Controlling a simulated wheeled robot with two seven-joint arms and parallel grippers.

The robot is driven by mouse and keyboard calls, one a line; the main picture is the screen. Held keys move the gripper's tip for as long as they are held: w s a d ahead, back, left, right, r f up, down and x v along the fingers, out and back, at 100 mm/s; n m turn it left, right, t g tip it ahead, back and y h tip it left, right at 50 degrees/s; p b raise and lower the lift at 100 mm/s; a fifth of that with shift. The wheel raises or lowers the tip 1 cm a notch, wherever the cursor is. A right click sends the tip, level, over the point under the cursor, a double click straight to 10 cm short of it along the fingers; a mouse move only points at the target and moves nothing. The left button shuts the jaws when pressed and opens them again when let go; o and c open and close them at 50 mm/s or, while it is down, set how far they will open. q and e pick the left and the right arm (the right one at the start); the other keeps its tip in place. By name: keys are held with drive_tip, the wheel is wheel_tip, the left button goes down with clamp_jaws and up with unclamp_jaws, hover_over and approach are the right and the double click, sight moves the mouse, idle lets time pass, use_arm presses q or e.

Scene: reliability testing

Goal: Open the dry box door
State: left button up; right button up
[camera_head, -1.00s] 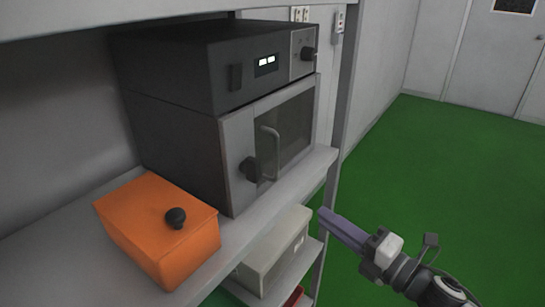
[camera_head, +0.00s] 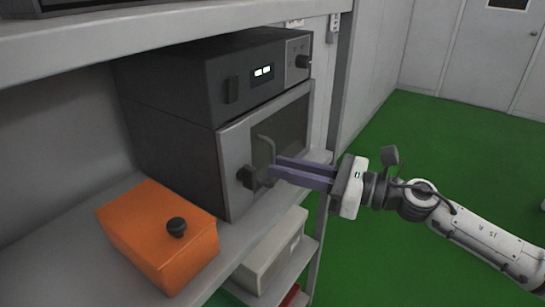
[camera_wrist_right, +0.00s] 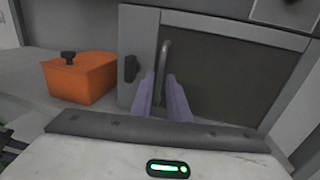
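The dry box (camera_head: 175,110) is a dark grey cabinet on the shelf. Its door (camera_head: 235,170), with a grey frame and dark window, is closed. A curved metal handle (camera_head: 268,150) stands on the door; it also shows in the wrist view (camera_wrist_right: 163,62). A black knob (camera_head: 246,176) sits beside the handle. My right gripper (camera_head: 275,167) is at the door front, its two purple fingers apart, with the tips at the handle. In the right wrist view the handle lines up between the fingertips (camera_wrist_right: 163,82); I cannot tell if they touch it. My left gripper is out of view.
An orange box (camera_head: 160,235) with a black knob stands on the shelf at the left of the door. A pale box (camera_head: 270,250) lies on the lower shelf. A shelf post (camera_head: 343,90) rises at the right. Green floor (camera_head: 450,140) to the right is open.

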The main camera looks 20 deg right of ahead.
sight(272, 182)
drive_tip(key=shift+p+x, duration=0.4)
drive_tip(key=shift+x, duration=1.15)
clamp_jaws()
idle(0.3)
